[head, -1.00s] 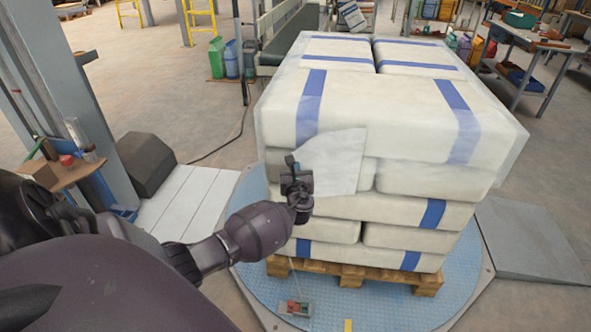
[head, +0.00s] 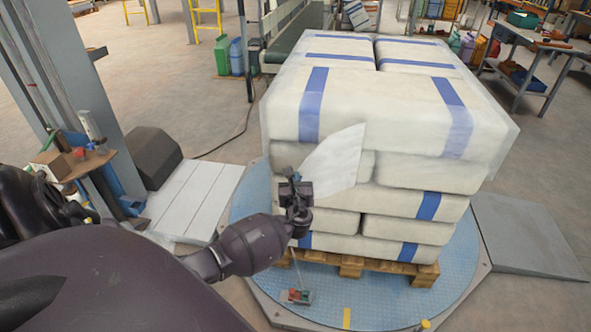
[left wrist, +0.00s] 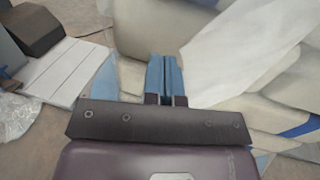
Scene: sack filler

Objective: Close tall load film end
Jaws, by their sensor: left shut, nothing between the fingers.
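The tall load (head: 400,110) is a stack of white sacks with blue bands on a wooden pallet (head: 352,268). Clear film covers its upper part. The loose film end (head: 336,160) is a whitish flap on the near face, hanging out at a slant; it also shows in the left wrist view (left wrist: 230,60). My left gripper (head: 290,178) is in front of the near face, just left of and below the flap. In the left wrist view its blue fingers (left wrist: 165,72) are together with nothing between them. I cannot tell whether they touch the film. My right gripper is not seen.
The pallet stands on a round blue turntable (head: 262,205) with a grey ramp (head: 525,235) at right. A column (head: 75,70) and small shelf (head: 75,165) stand at left.

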